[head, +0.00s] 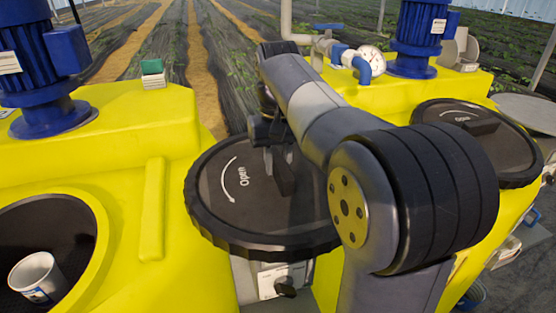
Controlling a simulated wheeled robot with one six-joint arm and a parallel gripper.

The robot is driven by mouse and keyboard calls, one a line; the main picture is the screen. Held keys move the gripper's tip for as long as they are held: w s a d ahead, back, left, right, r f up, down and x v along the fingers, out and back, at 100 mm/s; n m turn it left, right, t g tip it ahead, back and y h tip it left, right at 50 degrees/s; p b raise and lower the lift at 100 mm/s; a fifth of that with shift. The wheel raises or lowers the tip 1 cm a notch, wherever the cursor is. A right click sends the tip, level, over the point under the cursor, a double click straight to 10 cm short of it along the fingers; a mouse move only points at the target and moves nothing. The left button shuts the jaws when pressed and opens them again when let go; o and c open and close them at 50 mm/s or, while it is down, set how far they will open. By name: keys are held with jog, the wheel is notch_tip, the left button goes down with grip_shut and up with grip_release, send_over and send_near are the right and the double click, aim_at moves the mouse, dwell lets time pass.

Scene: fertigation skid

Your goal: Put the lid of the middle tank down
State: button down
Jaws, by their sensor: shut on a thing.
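The middle tank's lid (275,230) is a round black disc with a ribbed rim, a white arrow and the word "Open". It lies over the middle of the head view and looks slightly tilted. My gripper (283,180) is shut on the raised bar handle at the lid's middle. My own arm covers the lid's right part and much of the yellow middle tank. The tank's opening is hidden, so I cannot tell whether the lid touches its rim.

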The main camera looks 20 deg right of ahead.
jog(key=c, duration=1.2)
grip_release()
jog(key=shift+r, duration=3.85)
